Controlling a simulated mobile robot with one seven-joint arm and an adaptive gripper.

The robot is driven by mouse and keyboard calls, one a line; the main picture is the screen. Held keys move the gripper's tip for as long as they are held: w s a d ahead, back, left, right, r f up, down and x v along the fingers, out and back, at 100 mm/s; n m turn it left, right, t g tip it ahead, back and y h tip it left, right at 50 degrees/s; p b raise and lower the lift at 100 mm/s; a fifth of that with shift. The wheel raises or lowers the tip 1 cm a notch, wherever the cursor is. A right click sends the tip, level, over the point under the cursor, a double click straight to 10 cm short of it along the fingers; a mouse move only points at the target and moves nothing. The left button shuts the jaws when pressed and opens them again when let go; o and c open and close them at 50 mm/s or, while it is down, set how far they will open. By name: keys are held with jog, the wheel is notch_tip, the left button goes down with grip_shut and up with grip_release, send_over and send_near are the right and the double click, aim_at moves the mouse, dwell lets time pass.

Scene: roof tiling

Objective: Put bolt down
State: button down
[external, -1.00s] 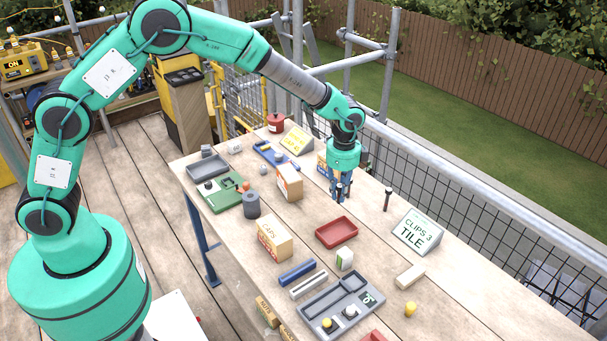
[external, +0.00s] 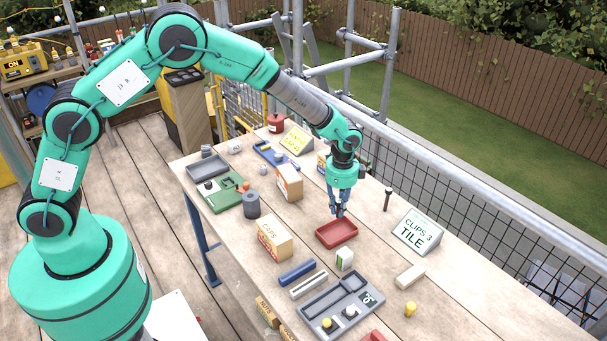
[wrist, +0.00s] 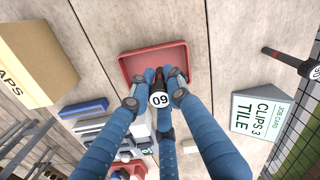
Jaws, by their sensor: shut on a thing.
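My gripper (external: 338,210) is shut on a dark bolt (wrist: 158,98) whose round white top is marked 60 or 09. In the wrist view the blue fingers (wrist: 160,82) close around the bolt. In the external view the fingers hang over the back part of a shallow red tray (external: 337,235). The red tray also shows in the wrist view (wrist: 128,64), just beyond the fingertips. The bolt's lower end is hidden, and I cannot tell whether it touches the tray. The visible part of the tray is empty.
A caps box (external: 274,241) stands left. A white block (external: 344,260), a grey tray (external: 318,318) and a pale block (external: 410,276) lie in front.

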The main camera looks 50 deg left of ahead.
aim_at(339, 201)
jog(key=shift+f, duration=0.9)
jog(key=shift+f+b, duration=0.35)
jog(key=shift+f, duration=1.55)
jog(key=shift+f, duration=0.2)
jog(key=c, duration=1.9)
grip_release()
jog(key=shift+r, duration=0.1)
notch_tip(339, 201, up, 12)
jog(key=shift+r+p, duration=0.1)
jog(key=shift+p, duration=0.7)
